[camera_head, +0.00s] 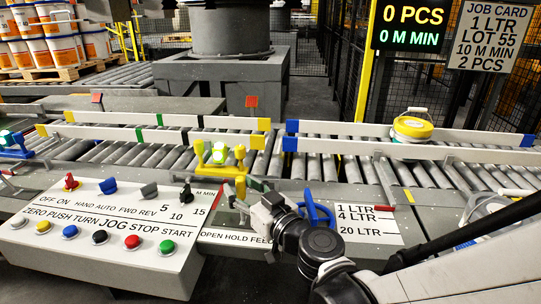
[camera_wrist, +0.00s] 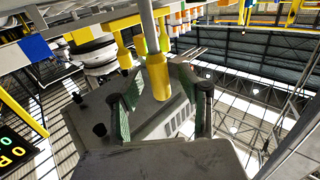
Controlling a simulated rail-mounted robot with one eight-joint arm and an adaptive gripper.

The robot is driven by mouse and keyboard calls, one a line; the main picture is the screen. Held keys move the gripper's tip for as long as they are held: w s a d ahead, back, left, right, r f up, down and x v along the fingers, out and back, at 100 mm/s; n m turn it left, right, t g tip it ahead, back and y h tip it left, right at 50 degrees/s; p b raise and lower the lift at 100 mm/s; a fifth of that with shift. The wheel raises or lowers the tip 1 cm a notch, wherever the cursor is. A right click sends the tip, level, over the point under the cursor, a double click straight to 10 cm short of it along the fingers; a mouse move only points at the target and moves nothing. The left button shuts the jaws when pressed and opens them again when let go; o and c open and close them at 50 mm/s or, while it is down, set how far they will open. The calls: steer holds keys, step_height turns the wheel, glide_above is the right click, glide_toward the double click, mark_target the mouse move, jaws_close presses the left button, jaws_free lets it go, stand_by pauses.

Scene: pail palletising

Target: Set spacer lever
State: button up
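A size label (camera_head: 367,221) reading 1 LTR, 4 LTR and 20 LTR lies right of my gripper (camera_head: 262,212). A blue lever-like part (camera_head: 318,208) stands at its left edge, partly behind my wrist. A red pointer (camera_head: 384,208) lies at the label's upper right. In the wrist view, a yellow grip (camera_wrist: 158,78) on a grey rod shows between my gripper's fingers (camera_wrist: 162,100), which are apart with gaps on both sides. I cannot tell which lever this grip belongs to. A label reading OPEN HOLD FEED (camera_head: 235,238) is left of my gripper.
The control panel (camera_head: 110,235) with knobs and buttons stands at front left. A yellow bracket (camera_head: 228,170) with a green lamp stands behind my gripper. Behind is the roller conveyor (camera_head: 350,168) with guide rails and a yellow-lidded pail (camera_head: 412,128). The display (camera_head: 412,27) reads 0 PCS.

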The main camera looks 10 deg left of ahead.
steer(key=shift+w+a, duration=0.25)
steer(key=shift+w, duration=0.05)
steer(key=shift+c, duration=0.4)
jaws_close()
